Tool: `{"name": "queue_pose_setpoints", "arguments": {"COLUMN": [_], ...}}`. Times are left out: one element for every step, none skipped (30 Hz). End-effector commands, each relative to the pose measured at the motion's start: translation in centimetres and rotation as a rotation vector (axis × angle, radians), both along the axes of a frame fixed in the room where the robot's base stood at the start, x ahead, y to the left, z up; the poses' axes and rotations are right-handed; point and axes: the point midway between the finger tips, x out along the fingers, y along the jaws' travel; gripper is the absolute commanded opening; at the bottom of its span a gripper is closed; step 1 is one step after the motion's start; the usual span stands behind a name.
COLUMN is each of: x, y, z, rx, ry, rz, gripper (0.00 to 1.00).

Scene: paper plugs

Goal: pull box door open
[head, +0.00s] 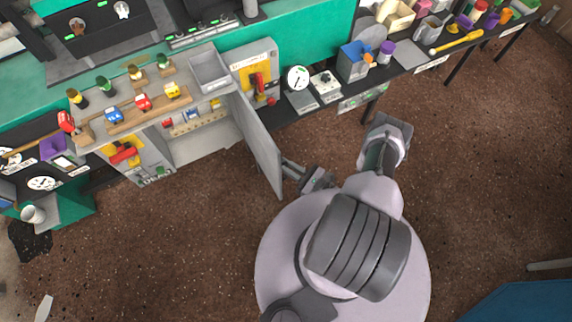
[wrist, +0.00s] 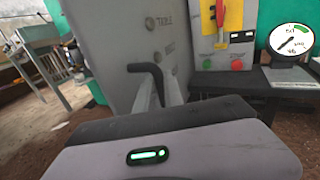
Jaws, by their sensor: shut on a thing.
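The grey box (head: 205,145) stands against the workbench in the head view, with shelves showing inside. Its grey door (head: 257,145) is swung wide and juts out toward my base. In the wrist view the door panel (wrist: 112,45) fills the middle left. The dark bent door handle (wrist: 148,70) sticks out from it. My gripper (head: 289,171) is beside the door's outer face in the head view. In the wrist view its fingers (wrist: 160,92) are shut around the handle; the exact contact is partly hidden.
A panel with a red switch on yellow (head: 258,80) is right of the box. A round gauge (head: 298,77) also shows in the wrist view (wrist: 291,40). Toy cars on a wooden strip (head: 143,102) sit on the box.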

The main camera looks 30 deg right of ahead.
Motion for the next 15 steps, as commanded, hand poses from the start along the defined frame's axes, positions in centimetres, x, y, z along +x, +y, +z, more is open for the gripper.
{"name": "queue_pose_setpoints", "arguments": {"x": [0.04,0.03,0.03,0.02,0.02,0.02,0.01,0.01,0.01,0.01,0.00,-0.01,-0.01,-0.01,-0.01], "y": [-0.04,-0.03,-0.03,-0.02,-0.01,-0.01,-0.01,-0.01,0.00,0.01,0.01,0.02,0.02,0.02,0.03], "z": [0.02,0.01,0.01,0.01,0.01,0.01,0.00,0.00,0.00,0.00,0.00,-0.01,-0.01,-0.01,-0.01], "rx": [-0.001,-0.001,-0.001,-0.001,-0.001,0.000,0.000,0.000,0.000,0.000,0.000,0.000,0.000,0.000,0.000], "ry": [0.000,0.000,0.000,0.000,0.000,0.000,0.000,0.000,0.000,0.000,0.000,0.000,0.000,0.000,0.000], "rz": [0.000,0.000,0.000,0.000,0.000,0.000,0.000,0.000,0.001,0.001,0.001,0.001,0.001,0.001,0.001], "gripper": [0.00,0.00,0.14,0.20,0.22,0.22,0.22,0.22,0.22,0.22,0.22,0.22,0.22,0.22,0.22]}}
